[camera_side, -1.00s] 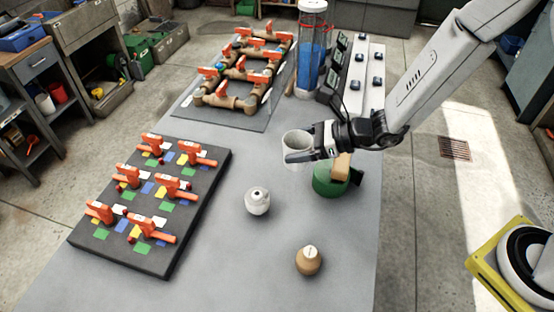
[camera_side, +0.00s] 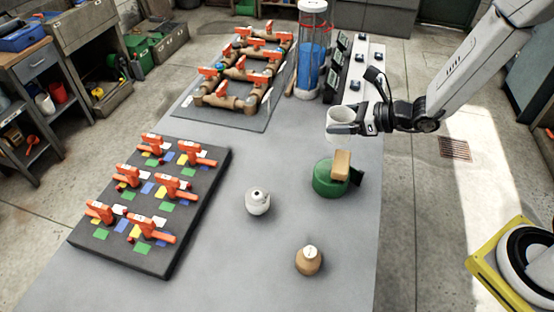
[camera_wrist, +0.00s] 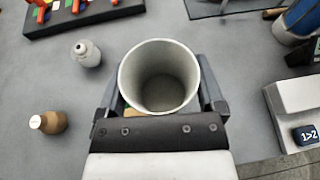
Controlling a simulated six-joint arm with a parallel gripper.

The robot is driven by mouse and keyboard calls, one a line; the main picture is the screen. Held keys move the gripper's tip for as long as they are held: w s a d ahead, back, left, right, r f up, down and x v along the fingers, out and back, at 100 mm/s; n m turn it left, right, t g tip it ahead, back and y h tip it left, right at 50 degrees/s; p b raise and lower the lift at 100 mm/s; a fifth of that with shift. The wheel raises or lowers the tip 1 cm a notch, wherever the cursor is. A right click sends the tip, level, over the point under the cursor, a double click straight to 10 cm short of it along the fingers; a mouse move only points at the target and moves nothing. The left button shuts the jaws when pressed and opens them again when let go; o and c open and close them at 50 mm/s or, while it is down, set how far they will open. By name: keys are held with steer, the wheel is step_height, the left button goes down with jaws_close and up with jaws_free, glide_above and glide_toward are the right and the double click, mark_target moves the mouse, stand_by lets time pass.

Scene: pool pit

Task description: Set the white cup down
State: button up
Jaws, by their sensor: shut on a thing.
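The white cup (camera_side: 340,122) is held upright in my gripper (camera_side: 358,120) above the right side of the grey table. In the wrist view the cup (camera_wrist: 160,78) is open towards the camera and looks empty inside. The fingers of my gripper (camera_wrist: 160,95) lie on either side of it. In the side view the cup appears behind a green round object (camera_side: 328,180) with a tan block (camera_side: 341,165) on it. The cup looks raised off the table; its exact height is hard to tell.
A white bottle (camera_side: 258,201) and a brown bottle (camera_side: 308,261) stand on the table (camera_side: 215,250). A dark board (camera_side: 165,255) with orange valves is at the left. A pipe assembly (camera_side: 235,102), a blue-filled cylinder (camera_side: 312,60) and a white switch panel (camera_side: 357,70) are at the back.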

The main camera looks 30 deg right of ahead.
steer(key=shift+w+a+f, duration=0.3)
steer(key=shift+w+f, duration=1.2)
steer(key=shift+w, duration=0.6)
steer(key=shift+w+a+f, duration=0.3)
steer(key=shift+w+f, duration=1.25)
steer(key=shift+w, duration=0.6)
steer(key=shift+w+a+f, duration=0.3)
steer(key=shift+w+f, duration=1.2)
steer(key=shift+w, duration=0.6)
steer(key=shift+w+f, duration=0.25)
steer(key=shift+f, duration=1.55)
steer(key=shift+f, duration=0.1)
steer(key=o, duration=0.9)
steer(key=shift+o, duration=0.2)
